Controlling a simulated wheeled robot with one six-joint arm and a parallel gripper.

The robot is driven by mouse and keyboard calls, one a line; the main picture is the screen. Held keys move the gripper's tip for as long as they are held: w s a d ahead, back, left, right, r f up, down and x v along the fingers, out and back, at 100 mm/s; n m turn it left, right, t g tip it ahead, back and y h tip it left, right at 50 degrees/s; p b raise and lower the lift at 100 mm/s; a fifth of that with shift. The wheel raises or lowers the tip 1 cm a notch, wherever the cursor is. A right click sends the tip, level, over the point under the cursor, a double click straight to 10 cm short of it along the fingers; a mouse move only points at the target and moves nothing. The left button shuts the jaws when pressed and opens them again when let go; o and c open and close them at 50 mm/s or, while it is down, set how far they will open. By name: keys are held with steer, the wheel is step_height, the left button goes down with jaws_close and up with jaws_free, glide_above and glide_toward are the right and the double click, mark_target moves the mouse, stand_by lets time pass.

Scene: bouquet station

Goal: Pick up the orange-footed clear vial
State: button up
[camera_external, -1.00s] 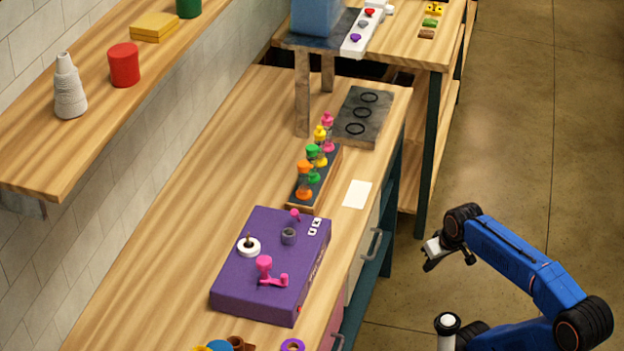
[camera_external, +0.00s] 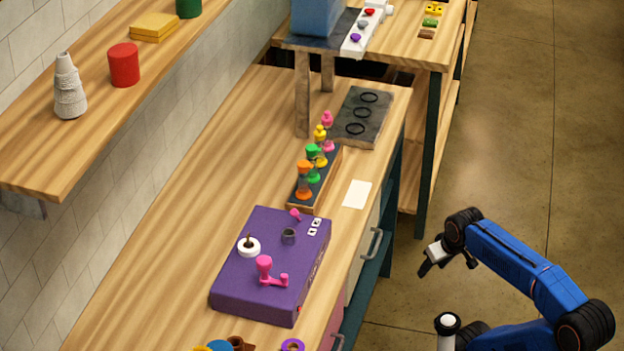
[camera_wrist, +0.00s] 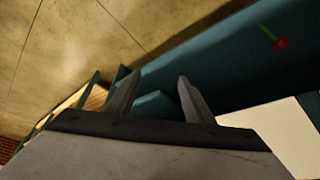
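The orange-footed clear vial (camera_external: 304,180) stands upright at the near end of a dark rack (camera_external: 317,186) on the wooden workbench. Its top and foot are orange, with a clear middle. Green, yellow and pink vials stand behind it in a row. My gripper (camera_external: 447,264) is over the floor to the right of the bench, well apart from the vial and lower right of it in the external view. In the wrist view its two fingers (camera_wrist: 156,92) stand apart with nothing between them. The vial does not show in the wrist view.
A purple box (camera_external: 250,290) with pink levers and a white knob sits in front of the rack. A white card (camera_external: 357,194) lies right of it. A dark slab with rings (camera_external: 362,118) lies behind.

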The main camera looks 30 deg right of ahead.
step_height(320, 180, up, 41)
steer(key=m+g+h, duration=0.2)
steer(key=m+h, duration=0.1)
steer(key=m, duration=0.6)
glide_above(302, 165)
steer(key=s+a, duration=0.3)
steer(key=x, duration=1.2)
steer(key=shift+w+d, duration=0.2)
steer(key=shift+w, duration=0.05)
steer(key=shift+x, duration=2.7)
steer(key=shift+s+a, duration=0.1)
steer(key=shift+s, duration=0.05)
jaws_close()
